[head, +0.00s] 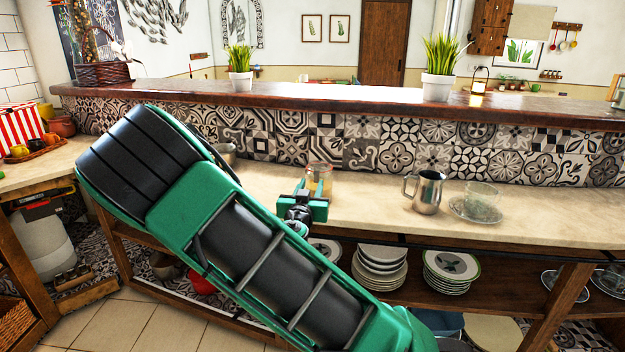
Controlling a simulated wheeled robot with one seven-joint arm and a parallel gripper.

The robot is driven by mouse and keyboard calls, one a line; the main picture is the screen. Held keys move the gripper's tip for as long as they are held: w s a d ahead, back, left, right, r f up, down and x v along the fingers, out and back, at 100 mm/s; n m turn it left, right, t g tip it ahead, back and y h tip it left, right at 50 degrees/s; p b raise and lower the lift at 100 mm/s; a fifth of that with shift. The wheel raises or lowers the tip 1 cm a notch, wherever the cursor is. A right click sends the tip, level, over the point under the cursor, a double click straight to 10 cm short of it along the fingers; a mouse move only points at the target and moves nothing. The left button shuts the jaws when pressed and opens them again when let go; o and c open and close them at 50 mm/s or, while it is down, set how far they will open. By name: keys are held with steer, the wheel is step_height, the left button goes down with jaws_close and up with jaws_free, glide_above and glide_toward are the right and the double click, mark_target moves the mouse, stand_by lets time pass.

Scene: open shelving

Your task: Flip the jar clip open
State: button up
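A clear glass jar (321,176) stands on the counter near the tiled wall, with something orange-yellow low inside it. My gripper (309,187) is in front of the jar, its green fingers pointing toward it and hiding part of its lower side. The fingers are apart, so the gripper looks open. I cannot tell whether they touch the jar. The jar's clip is too small and too hidden to make out.
A metal pitcher (426,191) and a glass cup (481,196) on a saucer stand on the counter to the right. A metal pot (226,153) is partly hidden behind my arm. Stacked plates (380,263) sit on the shelf below. The raised wooden ledge (340,94) carries potted plants.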

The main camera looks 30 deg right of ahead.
mark_target(315, 174)
steer(key=x, duration=0.7)
jaws_close()
